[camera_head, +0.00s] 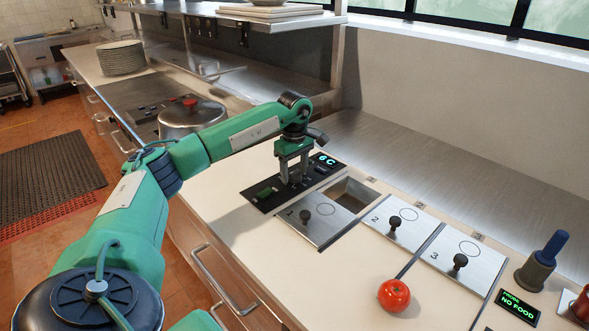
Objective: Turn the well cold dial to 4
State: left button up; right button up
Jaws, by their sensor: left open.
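The black control panel (262,194) is set in the white counter, left of the metal wells. Its display (323,160) reads 6 C in blue. A green lit element (266,192) shows at the panel's left part. My left gripper (292,178) points down over the middle of the panel, with its two fingers apart. The dial itself is hidden or too small to make out at the fingers; I cannot tell whether they touch it. My right gripper is not in view.
Right of the panel are a partly open well with lid 1 (314,225), lid 2 (402,222) and lid 3 (464,258), all with black knobs. A tomato (394,295) sits at the counter's front. A pot (192,121) and a plate stack (121,58) stand behind my left arm.

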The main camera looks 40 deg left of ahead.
pick_arm(q)
jog(key=shift+c, duration=0.2)
jog(key=c, duration=1)
jog(key=shift+o, duration=0.2)
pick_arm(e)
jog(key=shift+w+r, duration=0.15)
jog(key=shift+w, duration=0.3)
pick_arm(q)
jog(key=shift+r+n, duration=0.1)
jog(key=shift+n, duration=0.2)
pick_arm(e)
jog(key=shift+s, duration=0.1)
